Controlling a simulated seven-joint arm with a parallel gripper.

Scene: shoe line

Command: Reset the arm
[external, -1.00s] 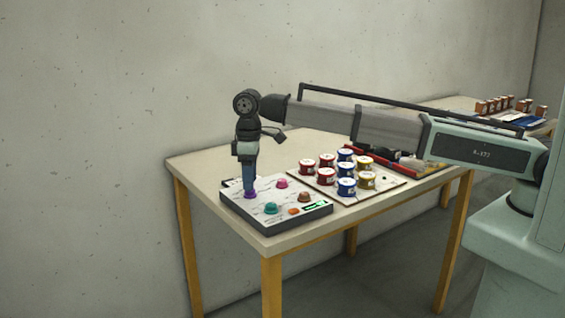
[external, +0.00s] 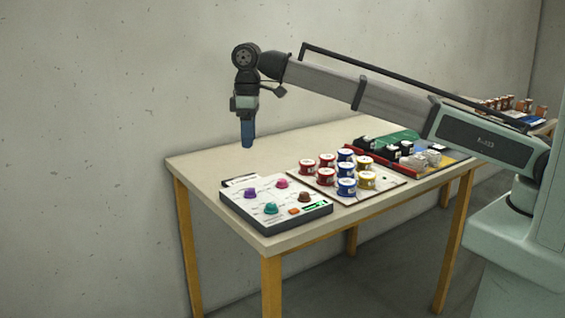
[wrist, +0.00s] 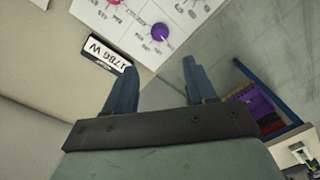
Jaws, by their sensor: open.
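My gripper (external: 247,143) hangs pointing down in the air, above the left end of the table and clear of the control panel. In the wrist view its two blue fingers (wrist: 148,80) are apart with nothing between them. The white control panel (external: 243,207) has a purple knob (external: 250,193), a pink knob (external: 282,184), a teal knob (external: 270,208), a brown knob (external: 305,197) and an orange button (external: 294,211). The purple knob also shows in the wrist view (wrist: 160,32), ahead of the fingers and apart from them.
Several red, blue and yellow cans (external: 346,171) stand on a white board right of the panel. A multicoloured tray (external: 400,152) with items lies beyond them. A small label display (wrist: 105,53) stands by the panel. The table's back left (external: 215,160) is bare.

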